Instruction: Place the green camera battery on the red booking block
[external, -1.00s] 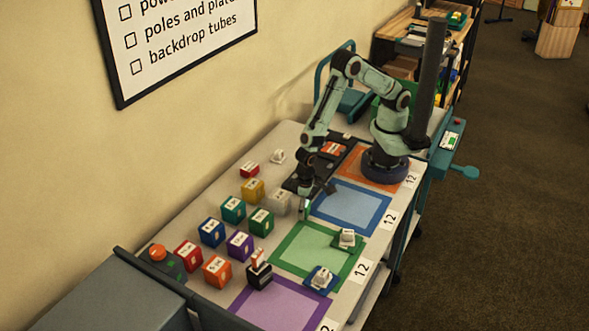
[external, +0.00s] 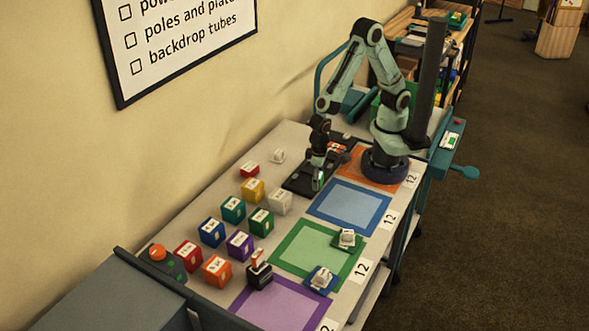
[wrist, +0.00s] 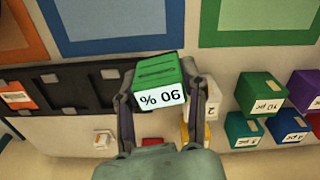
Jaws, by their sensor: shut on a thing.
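The green camera battery (wrist: 160,72), labelled 90 %, is between the two fingers of my gripper (wrist: 158,105) in the wrist view. My gripper is shut on it. In the external view my gripper (external: 319,178) holds the battery (external: 317,184) at the dark slotted plate (external: 298,184); I cannot tell whether it touches the plate. A red block (external: 187,254) with a white label stands at the front left of the table. A smaller red block (external: 250,169) with a white top stands at the back left.
Several coloured blocks, such as a yellow (external: 253,190) and a purple (external: 240,244) one, stand left of the framed mats. An orange battery (wrist: 15,97) lies on the plate. A dark stamp-like object (external: 260,275) stands at the front. The blue-framed mat (external: 350,205) is bare.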

